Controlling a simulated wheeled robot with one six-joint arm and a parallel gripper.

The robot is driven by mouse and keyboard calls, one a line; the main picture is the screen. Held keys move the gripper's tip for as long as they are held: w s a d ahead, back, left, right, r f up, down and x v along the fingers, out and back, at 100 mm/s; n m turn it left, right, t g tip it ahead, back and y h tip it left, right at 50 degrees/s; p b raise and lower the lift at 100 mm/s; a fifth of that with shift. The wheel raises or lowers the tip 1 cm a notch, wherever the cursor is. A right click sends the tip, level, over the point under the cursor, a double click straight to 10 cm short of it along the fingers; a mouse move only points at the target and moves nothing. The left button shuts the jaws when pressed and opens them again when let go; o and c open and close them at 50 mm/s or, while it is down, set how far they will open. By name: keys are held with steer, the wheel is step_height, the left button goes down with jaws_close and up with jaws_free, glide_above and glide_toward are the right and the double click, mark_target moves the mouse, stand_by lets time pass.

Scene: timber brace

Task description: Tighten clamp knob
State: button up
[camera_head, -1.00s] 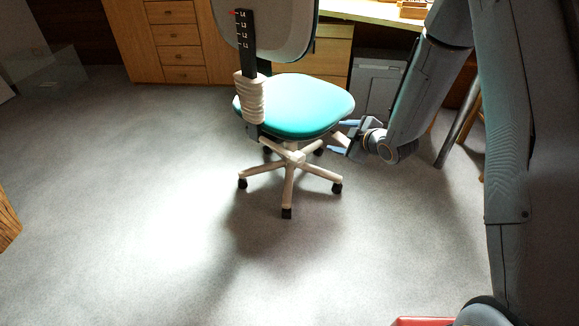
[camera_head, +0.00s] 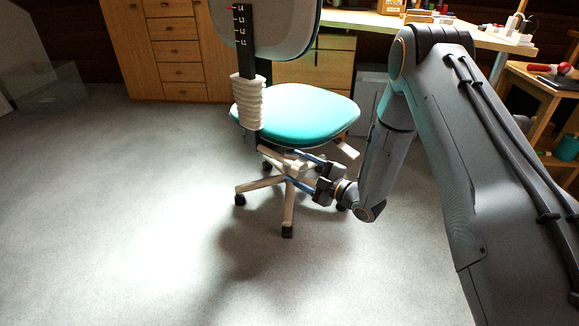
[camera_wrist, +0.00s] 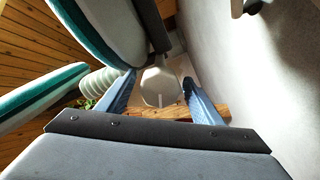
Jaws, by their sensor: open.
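The wrist view shows a pale, faceted knob (camera_wrist: 160,88) under the chair, between my two blue fingers. Small gaps seem to show on both sides, and contact cannot be told. My gripper (camera_head: 291,166) is open, below the chair's teal seat (camera_head: 296,114) in the head view, with its fingers pointing left. It also shows in the wrist view (camera_wrist: 159,77). In the head view the knob cannot be told apart from the pale parts around the chair's base.
The chair's pale star base (camera_head: 262,184) stands on grey carpet. A wooden cabinet (camera_head: 178,52) and a desk stand behind. A small side table (camera_head: 543,85) is at right. The floor at left is clear.

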mark_target(290, 163)
steer(key=shift+b+x, duration=0.5)
steer(key=shift+x, duration=1.35)
steer(key=c, duration=1.1)
steer(key=shift+o, duration=0.2)
